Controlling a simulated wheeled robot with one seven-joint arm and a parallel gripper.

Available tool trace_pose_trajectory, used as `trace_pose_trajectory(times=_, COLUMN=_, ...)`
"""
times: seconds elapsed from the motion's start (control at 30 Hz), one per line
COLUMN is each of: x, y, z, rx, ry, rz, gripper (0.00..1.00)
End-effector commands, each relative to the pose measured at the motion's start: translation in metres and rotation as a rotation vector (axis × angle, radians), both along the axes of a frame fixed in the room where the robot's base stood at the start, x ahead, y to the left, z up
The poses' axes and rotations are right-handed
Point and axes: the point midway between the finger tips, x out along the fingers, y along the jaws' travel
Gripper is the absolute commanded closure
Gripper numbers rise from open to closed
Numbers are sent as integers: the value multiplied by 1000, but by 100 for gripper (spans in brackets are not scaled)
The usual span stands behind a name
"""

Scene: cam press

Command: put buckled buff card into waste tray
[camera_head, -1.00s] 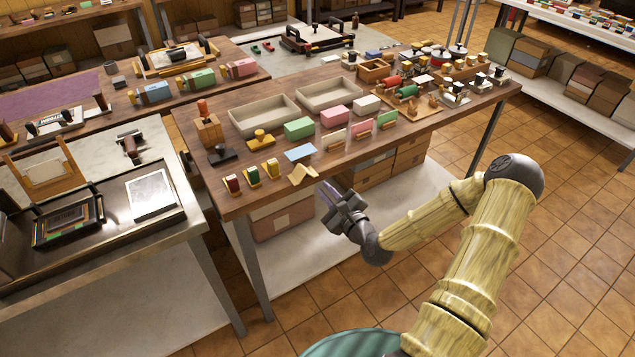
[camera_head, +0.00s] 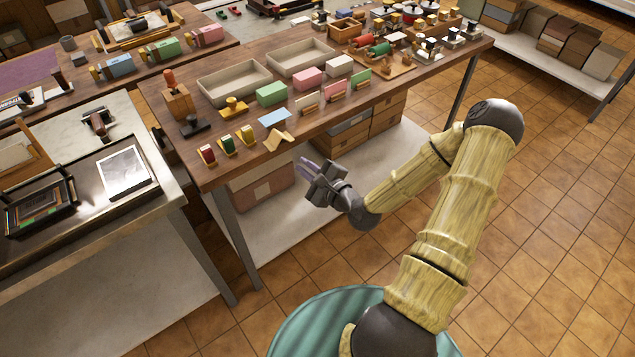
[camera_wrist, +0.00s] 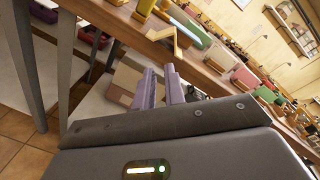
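The buckled buff card (camera_head: 279,137) is a small bent, zigzag pale-yellow piece. It lies at the front edge of the wooden table; the wrist view shows it upper centre (camera_wrist: 172,35). Two grey-beige open trays stand farther back: a left one (camera_head: 243,95) and a right one (camera_head: 308,71). Both look empty, and I cannot tell which is the waste tray. My gripper (camera_head: 305,165) is in front of the table edge, near the card but apart from it. Its purple fingers (camera_wrist: 161,75) are a little apart with nothing between them.
A flat light-blue card (camera_head: 274,118) lies just behind the buff card. Small coloured rollers (camera_head: 227,143) stand left of it, and green (camera_head: 271,93) and pink (camera_head: 309,78) blocks stand behind. The tiled floor at right is clear.

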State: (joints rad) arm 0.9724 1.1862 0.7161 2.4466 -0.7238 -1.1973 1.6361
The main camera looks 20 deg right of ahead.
Motion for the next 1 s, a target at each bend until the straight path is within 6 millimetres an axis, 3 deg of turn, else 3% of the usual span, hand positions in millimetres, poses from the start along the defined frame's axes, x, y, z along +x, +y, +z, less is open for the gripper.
trace_pose_trajectory(times=0.2, x=-19, y=28, z=-31, rx=-524, ry=130, rz=253, gripper=88)
trace_pose_trajectory(times=0.33, x=-35, y=29, z=-39, rx=-841, ry=192, rz=416, gripper=88)
trace_pose_trajectory(times=0.47, x=-52, y=22, z=-36, rx=-1122, ry=241, rz=574, gripper=88)
trace_pose_trajectory(times=0.7, x=-88, y=9, z=-1, rx=-1526, ry=303, rz=853, gripper=88)
trace_pose_trajectory(times=1.0, x=-147, y=13, z=66, rx=-1786, ry=288, rz=1190, gripper=88)
